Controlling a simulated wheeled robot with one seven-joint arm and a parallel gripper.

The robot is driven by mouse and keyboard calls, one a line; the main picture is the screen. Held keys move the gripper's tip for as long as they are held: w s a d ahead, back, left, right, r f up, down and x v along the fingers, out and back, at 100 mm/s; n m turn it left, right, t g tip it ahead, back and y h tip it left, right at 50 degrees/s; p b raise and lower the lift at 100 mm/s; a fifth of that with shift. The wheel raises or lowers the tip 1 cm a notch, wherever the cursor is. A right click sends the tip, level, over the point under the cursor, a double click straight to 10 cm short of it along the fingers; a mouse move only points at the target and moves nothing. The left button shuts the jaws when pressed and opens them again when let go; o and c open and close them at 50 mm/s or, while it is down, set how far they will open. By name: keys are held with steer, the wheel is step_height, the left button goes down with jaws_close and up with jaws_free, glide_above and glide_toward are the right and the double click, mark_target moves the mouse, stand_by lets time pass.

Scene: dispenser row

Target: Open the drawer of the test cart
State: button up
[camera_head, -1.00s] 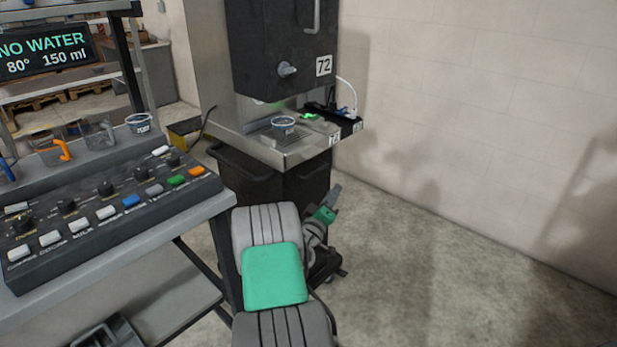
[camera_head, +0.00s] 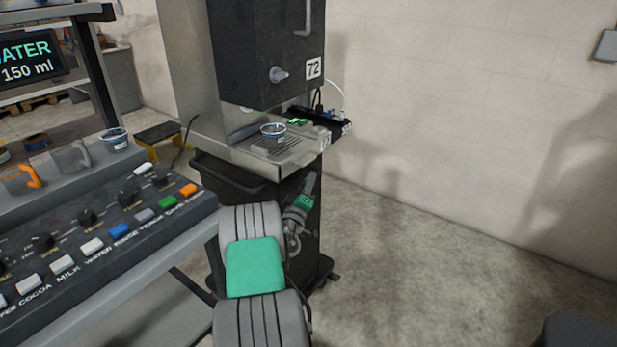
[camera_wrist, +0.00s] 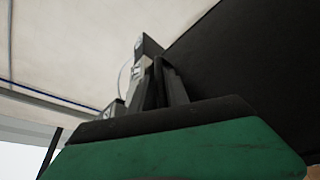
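The black test cart (camera_head: 305,240) stands in the middle of the head view under the steel dispenser counter. A dark bar or lip (camera_head: 235,176) runs along its upper front. I cannot make out clear drawer edges; my arm covers much of the front. My gripper (camera_head: 311,184) points up beside the cart's dark side, just below the counter. It appears apart from the bar. In the wrist view the fingers (camera_wrist: 158,85) show beside a large dark surface (camera_wrist: 250,60). Whether they are apart or closed is unclear, and I see nothing between them.
A dispenser (camera_head: 270,50) marked 72 stands above the counter, with a cup (camera_head: 273,131) on its grille. A button panel (camera_head: 110,235) on a grey table flanks my arm at left. A yellow stool (camera_head: 158,137) stands behind. The floor at right (camera_head: 430,240) is mostly clear.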

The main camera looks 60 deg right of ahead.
steer(key=shift+x, duration=0.85)
steer(key=shift+c, duration=0.3)
jaws_close()
stand_by(0.5)
